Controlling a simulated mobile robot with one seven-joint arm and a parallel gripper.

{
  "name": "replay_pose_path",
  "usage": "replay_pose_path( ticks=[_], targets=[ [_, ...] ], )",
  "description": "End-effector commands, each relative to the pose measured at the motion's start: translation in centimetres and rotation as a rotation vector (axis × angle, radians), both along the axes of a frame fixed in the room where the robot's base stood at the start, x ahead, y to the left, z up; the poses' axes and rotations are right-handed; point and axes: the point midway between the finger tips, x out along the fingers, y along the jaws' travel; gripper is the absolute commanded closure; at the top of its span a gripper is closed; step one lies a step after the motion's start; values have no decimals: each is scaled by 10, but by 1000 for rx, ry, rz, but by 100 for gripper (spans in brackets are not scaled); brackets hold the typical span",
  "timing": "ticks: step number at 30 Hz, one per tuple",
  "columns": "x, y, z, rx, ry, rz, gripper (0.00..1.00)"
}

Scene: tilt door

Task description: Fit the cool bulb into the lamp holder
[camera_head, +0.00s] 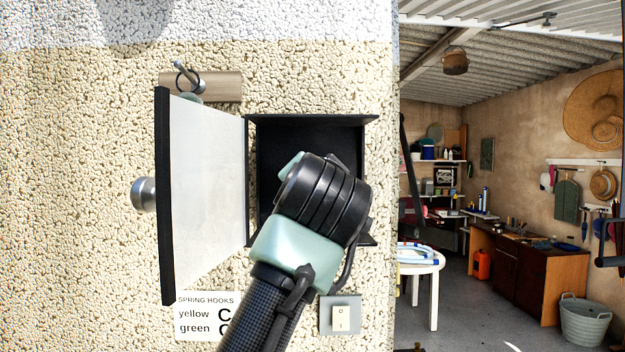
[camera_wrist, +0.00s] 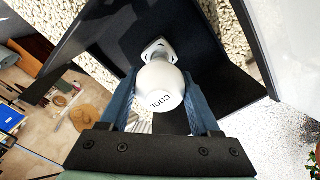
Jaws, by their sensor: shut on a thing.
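My gripper (camera_wrist: 160,82) is shut on the white cool bulb (camera_wrist: 163,90), which sits between the two blue fingers in the wrist view, with the word COOL on its round end. A white piece that looks like the lamp holder (camera_wrist: 157,47) shows just beyond the bulb; I cannot tell whether they touch. In the head view my arm reaches into the open black box (camera_head: 300,135) on the wall. My wrist hides the bulb, the fingers and the holder there. The box's door (camera_head: 207,180) stands open to the left.
A round knob (camera_head: 144,194) sticks out from the door. A wooden block with a metal hook (camera_head: 215,86) is above the door. A switch (camera_head: 341,317) and a SPRING HOOKS sign (camera_head: 203,318) are below the box. A garage room lies to the right.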

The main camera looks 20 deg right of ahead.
Motion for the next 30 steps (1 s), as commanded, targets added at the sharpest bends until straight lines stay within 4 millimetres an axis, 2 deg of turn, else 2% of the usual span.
replay_pose_path(
  ticks=[30],
  targets=[
    [25,-8,1,-1,0,0,90]
  ],
)
